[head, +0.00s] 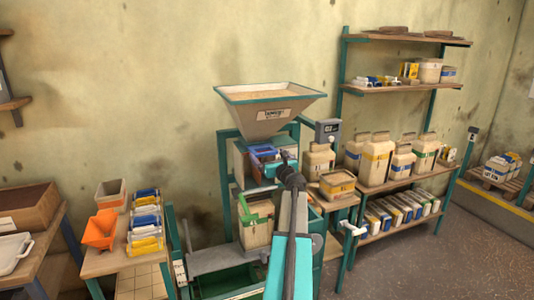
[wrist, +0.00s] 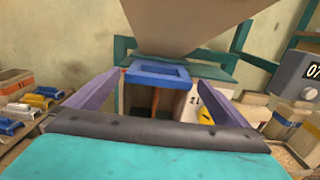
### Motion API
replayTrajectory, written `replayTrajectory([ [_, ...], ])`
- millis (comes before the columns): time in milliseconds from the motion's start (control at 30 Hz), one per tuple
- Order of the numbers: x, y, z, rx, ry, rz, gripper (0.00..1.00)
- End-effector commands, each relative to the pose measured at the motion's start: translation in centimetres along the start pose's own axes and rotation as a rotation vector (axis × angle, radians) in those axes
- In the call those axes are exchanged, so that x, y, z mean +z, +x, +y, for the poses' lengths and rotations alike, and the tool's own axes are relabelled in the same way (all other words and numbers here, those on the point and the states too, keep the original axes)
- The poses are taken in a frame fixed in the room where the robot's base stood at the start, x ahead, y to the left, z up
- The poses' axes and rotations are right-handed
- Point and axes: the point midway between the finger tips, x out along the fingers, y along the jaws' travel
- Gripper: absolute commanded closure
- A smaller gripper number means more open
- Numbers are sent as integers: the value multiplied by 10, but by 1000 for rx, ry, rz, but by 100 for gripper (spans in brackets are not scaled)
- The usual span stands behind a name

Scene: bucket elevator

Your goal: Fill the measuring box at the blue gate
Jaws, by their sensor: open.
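A hopper (head: 268,112) full of pale grain stands on a teal frame at the centre. A blue square frame (wrist: 158,72), which looks like the blue gate, sits under the hopper's funnel; it also shows in the head view (head: 262,152). My gripper (wrist: 152,82) is open, its two purple fingers spread to either side of the blue frame, with nothing held between them. In the head view my arm partly covers this spot. I cannot tell which container is the measuring box; an orange open box (head: 100,230) and a grey-orange one (head: 111,194) stand on the left table.
A grey box with a display (head: 327,130) stands right of the hopper. Blue, white and yellow packs (head: 146,222) lie on the left table. Shelves with jars (head: 376,160) stand at right. The floor at right is clear.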

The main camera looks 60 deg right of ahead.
Motion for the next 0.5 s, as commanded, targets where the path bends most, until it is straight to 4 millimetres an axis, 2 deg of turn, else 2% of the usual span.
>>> replayTrajectory([
  [200,1,21,0,0,1,0,0],
  [500,0,31,0,0,0,0,0],
])
